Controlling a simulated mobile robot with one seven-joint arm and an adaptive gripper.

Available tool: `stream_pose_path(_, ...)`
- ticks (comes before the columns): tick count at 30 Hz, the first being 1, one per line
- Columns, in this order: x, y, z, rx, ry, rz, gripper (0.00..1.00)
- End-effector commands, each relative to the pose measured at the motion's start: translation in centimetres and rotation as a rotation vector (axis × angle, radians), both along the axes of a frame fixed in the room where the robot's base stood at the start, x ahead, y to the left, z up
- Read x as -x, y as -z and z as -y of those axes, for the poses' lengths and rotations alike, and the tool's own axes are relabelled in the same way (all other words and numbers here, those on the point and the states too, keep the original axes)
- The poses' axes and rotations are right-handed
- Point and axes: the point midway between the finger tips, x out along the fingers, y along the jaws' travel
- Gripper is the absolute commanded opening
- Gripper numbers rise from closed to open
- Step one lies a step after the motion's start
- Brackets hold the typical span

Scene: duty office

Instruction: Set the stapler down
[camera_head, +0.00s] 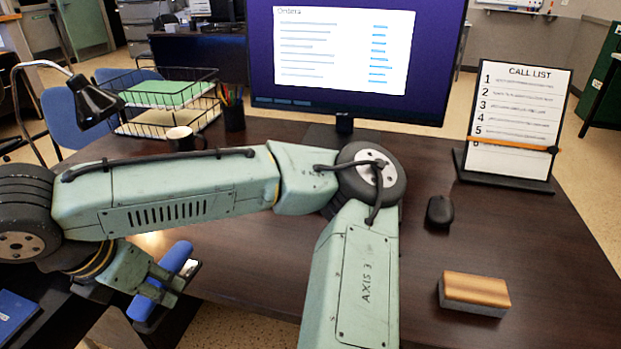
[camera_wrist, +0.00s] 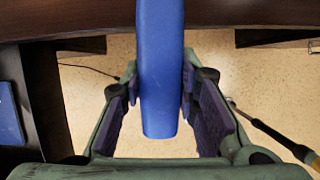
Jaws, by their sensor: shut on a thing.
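The blue stapler (camera_head: 172,268) is at the lower left in the head view, held between the fingers of my gripper (camera_head: 160,283). In the wrist view the stapler (camera_wrist: 160,70) runs from the top edge down past the middle, with a finger pressed on each side. Floor shows below and beside it, and its upper part overlaps the edge of the dark desk (camera_wrist: 220,14). In the head view the desk (camera_head: 400,270) spreads to the right of the stapler. My arm hides part of the desk's left side.
The desk carries a monitor (camera_head: 340,60), a call list stand (camera_head: 515,120), a black mouse (camera_head: 439,211), a wood-topped block (camera_head: 474,293), a mug (camera_head: 182,139), a pen cup (camera_head: 233,115) and wire trays (camera_head: 165,120). A lamp (camera_head: 95,102) stands left. A blue book (camera_head: 14,312) lies lower left.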

Motion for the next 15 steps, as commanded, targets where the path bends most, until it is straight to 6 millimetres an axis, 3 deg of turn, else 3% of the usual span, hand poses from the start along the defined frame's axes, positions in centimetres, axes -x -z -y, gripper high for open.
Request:
stream_pose_path(8, -0.2, -0.1, 0.1, -0.001, -0.058, 0.000, 0.00)
stream_pose_path(11, -1.7, 0.0, 0.0, -0.001, -0.053, -0.003, 0.00)
stream_pose_path(15, -5.3, 0.2, -0.1, 0.001, -0.049, -0.001, 0.00)
